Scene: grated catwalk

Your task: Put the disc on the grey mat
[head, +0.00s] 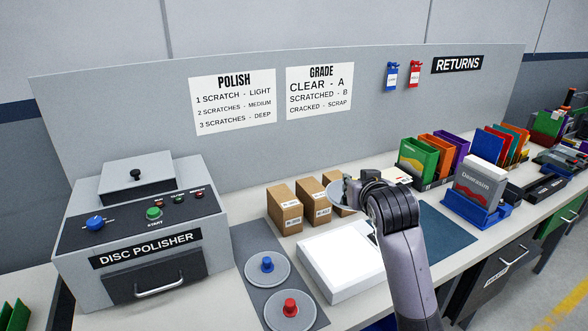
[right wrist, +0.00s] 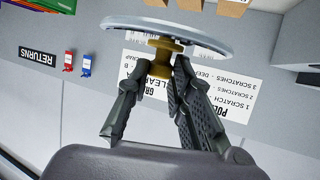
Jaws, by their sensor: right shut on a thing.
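My right gripper (head: 358,187) is shut on the brass-coloured knob (right wrist: 162,57) of a silver disc (right wrist: 165,33). In the head view the disc (head: 338,192) is held above the table, in front of the cardboard boxes, partly hidden by the gripper. The grey mat (head: 256,236) lies right of the polisher. On it lie a disc with a blue knob (head: 267,265) and, nearer, one with a red knob (head: 290,307). The mat's far end is bare. My left gripper is not in view.
The disc polisher (head: 140,235) stands left, its drawer closed. A white flat-topped box (head: 325,262) sits right of the mat; small cardboard boxes (head: 284,208) stand behind. A dark teal mat (head: 440,238), a blue stand (head: 478,210) and filled case racks (head: 430,182) are further right.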

